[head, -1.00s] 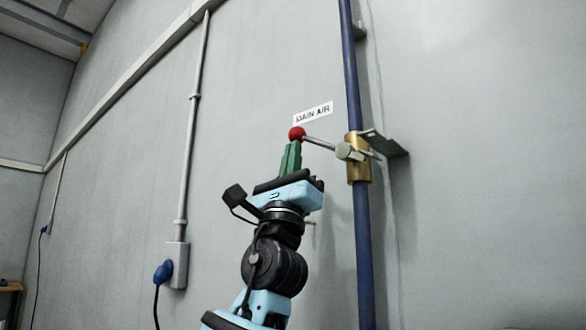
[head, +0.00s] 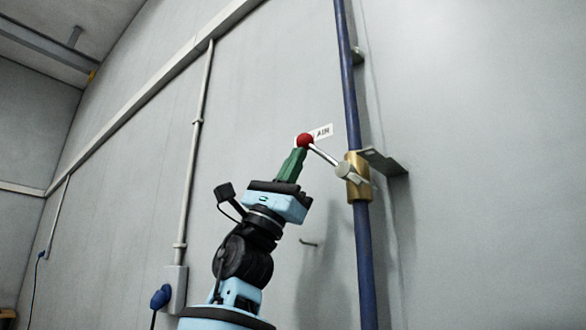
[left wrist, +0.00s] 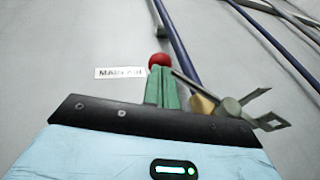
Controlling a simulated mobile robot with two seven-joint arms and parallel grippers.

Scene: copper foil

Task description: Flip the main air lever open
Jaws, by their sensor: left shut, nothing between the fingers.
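The main air lever is a grey rod (head: 323,155) with a red ball knob (head: 305,140), joined to a brass valve (head: 358,178) on a blue vertical pipe (head: 350,90). The rod slants up and left from the valve. My left gripper (head: 293,160) has green fingers that are shut with nothing between them. Their tips are right at the underside of the red knob, seemingly touching it. In the left wrist view the knob (left wrist: 159,59) sits just beyond the fingertips (left wrist: 160,75). My right gripper is not in view.
A white MAIN AIR label (head: 323,132) is on the wall behind the knob, partly covered in the head view. A metal bracket (head: 385,162) sticks out right of the valve. A grey conduit (head: 196,130) with a socket box (head: 175,288) and blue plug (head: 160,297) is at left.

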